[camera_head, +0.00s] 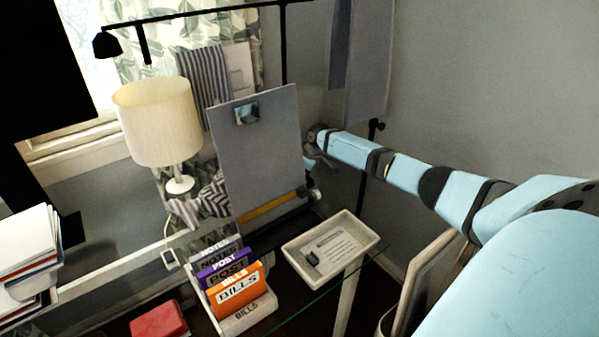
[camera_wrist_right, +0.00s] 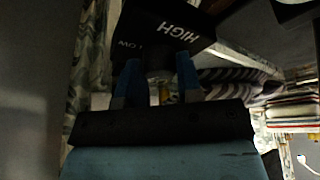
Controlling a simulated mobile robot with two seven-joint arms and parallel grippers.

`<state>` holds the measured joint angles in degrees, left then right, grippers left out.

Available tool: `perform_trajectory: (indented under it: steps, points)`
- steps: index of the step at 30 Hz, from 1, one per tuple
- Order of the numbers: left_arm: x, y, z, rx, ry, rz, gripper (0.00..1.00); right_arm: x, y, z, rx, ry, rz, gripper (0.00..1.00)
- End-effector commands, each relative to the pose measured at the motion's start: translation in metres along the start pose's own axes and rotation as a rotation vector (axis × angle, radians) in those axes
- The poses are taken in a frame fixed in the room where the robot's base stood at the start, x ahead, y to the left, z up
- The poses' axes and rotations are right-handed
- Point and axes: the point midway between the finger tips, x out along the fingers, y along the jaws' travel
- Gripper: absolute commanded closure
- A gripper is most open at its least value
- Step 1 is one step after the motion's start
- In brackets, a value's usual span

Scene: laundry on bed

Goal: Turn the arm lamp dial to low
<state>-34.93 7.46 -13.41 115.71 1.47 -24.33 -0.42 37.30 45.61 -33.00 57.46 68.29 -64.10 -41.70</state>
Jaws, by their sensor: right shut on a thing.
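The black arm lamp (camera_head: 190,12) stretches across the top of the head view, its small shade (camera_head: 107,45) hanging at the left end. Its pole goes down behind a grey board. In the right wrist view a black plate (camera_wrist_right: 165,32) carries the words HIGH and LOW, tilted and nearly upside down. The dial (camera_wrist_right: 159,88) is a dark knob below the plate. My right gripper (camera_wrist_right: 159,78) has its two blue fingers on either side of the dial, shut on it. In the head view the grey board hides its fingertips. My left gripper is not in view.
The grey board (camera_head: 258,150) stands upright close to my right wrist. A cream table lamp (camera_head: 158,120) stands left of it. In front are a letter holder (camera_head: 250,317) with labelled folders and a pale tray (camera_head: 295,257). A red box (camera_head: 158,321) lies front left.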

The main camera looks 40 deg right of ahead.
Motion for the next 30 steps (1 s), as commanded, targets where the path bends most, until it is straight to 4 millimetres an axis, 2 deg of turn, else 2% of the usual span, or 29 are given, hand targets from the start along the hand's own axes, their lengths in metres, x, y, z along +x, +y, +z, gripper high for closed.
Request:
perform_trajectory:
  steps: [12,22,30]
  points:
    - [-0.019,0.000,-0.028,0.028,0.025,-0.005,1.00,-0.005,-0.002,-0.002,0.196,-0.006,0.080,0.91]
    - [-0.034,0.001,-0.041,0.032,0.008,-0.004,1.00,-0.003,-0.002,-0.002,0.387,-0.010,0.159,0.91]
    - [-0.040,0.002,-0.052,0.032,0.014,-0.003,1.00,-0.001,-0.003,-0.001,0.464,-0.013,0.192,0.91]
